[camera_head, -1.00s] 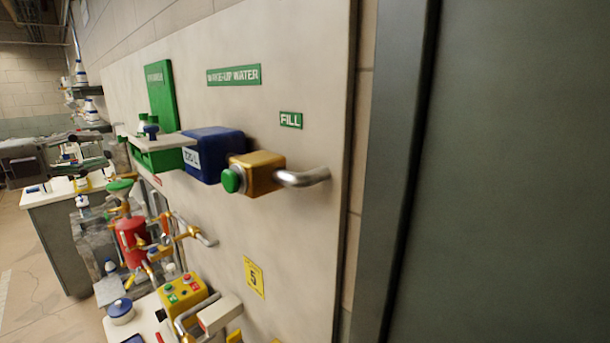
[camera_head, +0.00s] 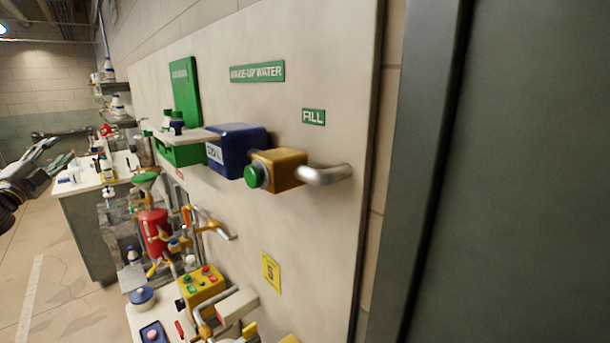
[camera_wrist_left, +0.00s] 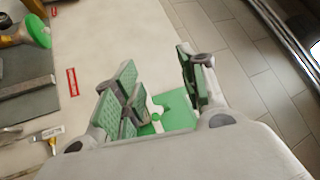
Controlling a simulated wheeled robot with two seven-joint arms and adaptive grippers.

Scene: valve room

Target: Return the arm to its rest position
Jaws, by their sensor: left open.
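My left gripper (camera_head: 48,158) shows at the left edge of the head view, well left of the wall panel and in the air in front of the white-topped bench. In the left wrist view its green-padded fingers (camera_wrist_left: 155,95) stand apart with nothing gripped between them. A green piece (camera_wrist_left: 172,112) shows behind the gap between the fingers; I cannot tell what it belongs to. My right gripper is in neither view.
The wall panel (camera_head: 320,220) carries a brass valve block with a green button (camera_head: 278,170), a blue box (camera_head: 236,148) and a green shelf (camera_head: 180,153). Below are a red tank (camera_head: 154,230) and a yellow button box (camera_head: 203,286). A white-topped bench (camera_head: 90,182) stands behind. Floor (camera_head: 60,270) at left is clear.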

